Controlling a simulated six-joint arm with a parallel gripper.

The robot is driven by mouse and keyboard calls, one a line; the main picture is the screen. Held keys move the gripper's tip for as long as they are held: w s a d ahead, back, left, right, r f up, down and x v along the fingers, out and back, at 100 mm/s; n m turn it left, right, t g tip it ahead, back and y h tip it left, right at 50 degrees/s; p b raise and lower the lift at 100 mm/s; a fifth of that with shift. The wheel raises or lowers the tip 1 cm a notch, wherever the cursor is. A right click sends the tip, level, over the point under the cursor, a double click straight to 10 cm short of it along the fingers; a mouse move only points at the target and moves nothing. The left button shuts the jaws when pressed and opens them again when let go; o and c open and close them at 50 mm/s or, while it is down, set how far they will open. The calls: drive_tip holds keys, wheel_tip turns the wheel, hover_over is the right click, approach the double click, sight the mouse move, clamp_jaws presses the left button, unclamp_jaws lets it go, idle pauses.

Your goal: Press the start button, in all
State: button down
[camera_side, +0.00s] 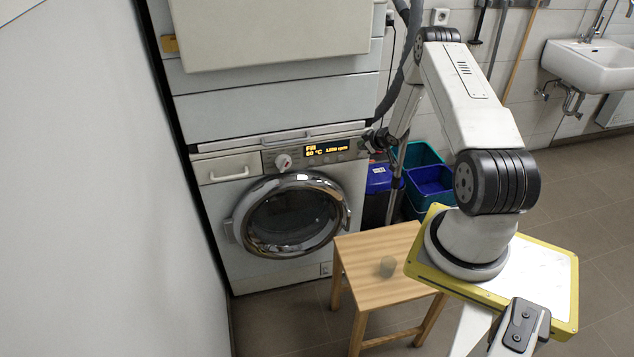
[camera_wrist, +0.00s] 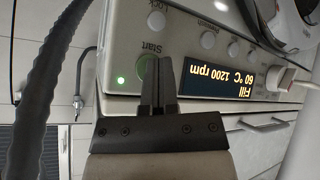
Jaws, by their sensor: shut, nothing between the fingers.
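The start button (camera_wrist: 143,68) is a round greenish button with the label "Start" beside it in the wrist view. A small green light (camera_wrist: 120,80) glows next to it. My gripper (camera_wrist: 158,60) is shut and empty, its dark fingertips over part of the button. I cannot tell whether they touch it or how far it is pressed. In the side view my gripper (camera_side: 374,141) is at the right end of the lower machine's panel. There the button is too small or hidden to make out. The display (camera_wrist: 247,79) reads "Fill 60 °C 1200 rpm".
Other round buttons, including the Lock button (camera_wrist: 156,20), sit near the start button. The machine's round door (camera_side: 292,215) is shut. Teal and blue bins (camera_side: 425,178) are to the right. A dark hose (camera_wrist: 45,90) hangs alongside.

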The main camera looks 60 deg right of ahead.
drive_tip(key=shift+s+a, duration=0.45)
drive_tip(key=shift+s, duration=0.05)
drive_tip(key=shift+a, duration=0.1)
